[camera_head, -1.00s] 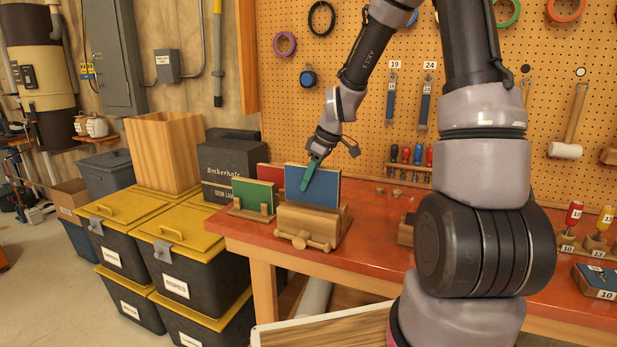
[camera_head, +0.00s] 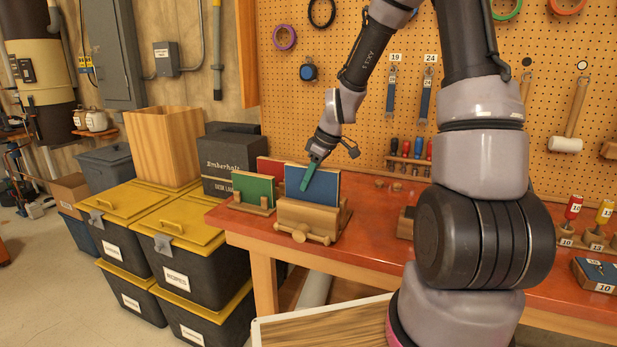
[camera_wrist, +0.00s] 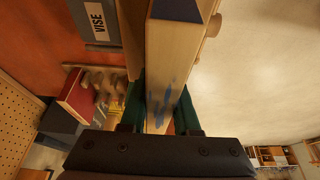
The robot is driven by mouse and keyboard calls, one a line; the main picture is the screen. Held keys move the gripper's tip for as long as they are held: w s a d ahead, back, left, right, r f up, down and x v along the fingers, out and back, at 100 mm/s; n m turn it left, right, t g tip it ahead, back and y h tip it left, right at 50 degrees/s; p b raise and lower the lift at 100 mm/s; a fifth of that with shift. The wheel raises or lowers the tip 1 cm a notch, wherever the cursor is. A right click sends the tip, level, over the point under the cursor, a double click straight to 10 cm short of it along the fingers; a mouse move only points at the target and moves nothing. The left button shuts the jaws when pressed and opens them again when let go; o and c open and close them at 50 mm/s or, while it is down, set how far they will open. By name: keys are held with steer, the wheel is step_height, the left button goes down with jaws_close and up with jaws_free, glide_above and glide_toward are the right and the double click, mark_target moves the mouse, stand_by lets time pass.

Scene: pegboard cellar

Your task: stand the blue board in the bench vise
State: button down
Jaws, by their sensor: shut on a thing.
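The blue board (camera_head: 325,187) stands upright at the bench vise (camera_head: 308,220), a wooden vise near the left end of the red bench. The vise's front jaw hides the board's lower edge; I cannot tell how deep it sits. My gripper (camera_head: 309,176) reaches down from above, one teal finger across the blue face. In the wrist view, the teal fingers of my gripper (camera_wrist: 163,112) are shut on the board, whose pale wooden edge (camera_wrist: 172,65) with blue smears runs between them. A "VISE" label (camera_wrist: 97,17) shows at upper left.
A green board (camera_head: 254,190) in a wooden holder stands left of the vise, with a red board (camera_head: 272,167) behind it. Black bins with yellow lids (camera_head: 178,240) stand left of the bench.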

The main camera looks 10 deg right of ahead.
mark_target(305, 165)
steer(key=shift+f, duration=0.5)
steer(key=shift+f, duration=0.15)
steer(key=shift+f, duration=0.85)
steer(key=c, duration=0.6)
jaws_free()
steer(key=shift+o, duration=0.2)
steer(key=shift+r, duration=0.1)
steer(key=shift+r, duration=4.95)
steer(key=shift+r, duration=0.1)
